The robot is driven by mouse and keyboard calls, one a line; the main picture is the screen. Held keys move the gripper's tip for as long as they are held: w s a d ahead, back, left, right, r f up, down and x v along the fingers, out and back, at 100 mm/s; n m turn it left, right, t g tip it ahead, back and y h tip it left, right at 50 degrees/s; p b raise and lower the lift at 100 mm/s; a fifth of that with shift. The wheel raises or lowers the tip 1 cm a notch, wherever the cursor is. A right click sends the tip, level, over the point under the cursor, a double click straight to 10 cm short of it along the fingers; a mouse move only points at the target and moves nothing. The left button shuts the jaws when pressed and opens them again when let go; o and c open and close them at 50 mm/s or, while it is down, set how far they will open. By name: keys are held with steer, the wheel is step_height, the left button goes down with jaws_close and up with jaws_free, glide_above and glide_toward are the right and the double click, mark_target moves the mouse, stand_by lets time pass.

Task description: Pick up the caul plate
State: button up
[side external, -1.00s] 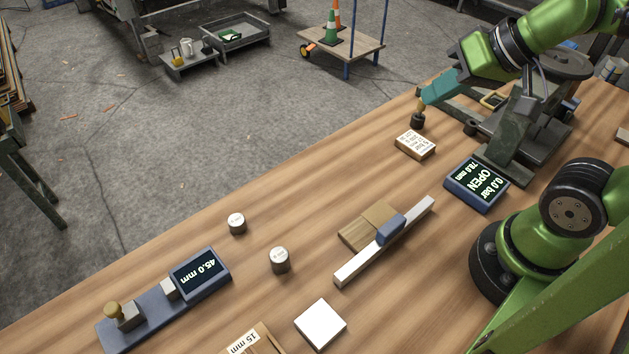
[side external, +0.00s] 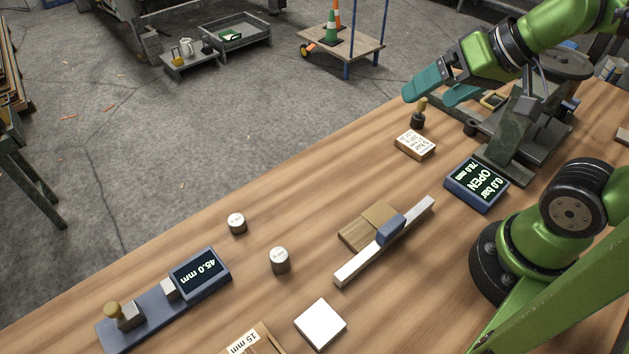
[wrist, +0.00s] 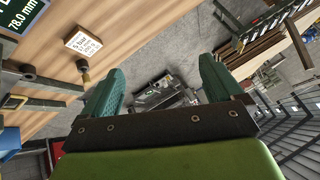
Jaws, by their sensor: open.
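A flat white square plate (side external: 320,323), which looks like the caul plate, lies on the bench at the bottom middle of the side view. It is not seen in the wrist view. My gripper (side external: 432,97) is at the upper right, far from the plate, with its teal fingers spread and nothing between them. The wrist view also shows the spread fingers (wrist: 160,72). A dark stamp with a brass-coloured handle (side external: 418,117) stands upright on the bench just below the gripper.
A labelled block (side external: 415,145), a press display (side external: 477,184) and the press (side external: 525,125) are near the gripper. A white bar with a blue grip (side external: 385,242) lies by thin wood sheets (side external: 362,228). Two small cylinders (side external: 237,223) (side external: 280,260) and a gauge (side external: 200,275) stand left of the plate.

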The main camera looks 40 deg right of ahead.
steer(key=n+g+h, duration=0.2)
steer(key=n+g, duration=0.5)
steer(key=n, duration=2.8)
glide_above(321, 322)
step_height(321, 322, down, 8)
steer(key=n, duration=0.5)
steer(key=f, duration=1)
steer(key=shift+w+f, duration=0.3)
steer(key=shift+f, duration=0.1)
steer(key=shift+s+f, duration=0.15)
steer(key=shift+f, duration=1.25)
steer(key=shift+s+f, duration=0.15)
steer(key=shift+f, duration=1.2)
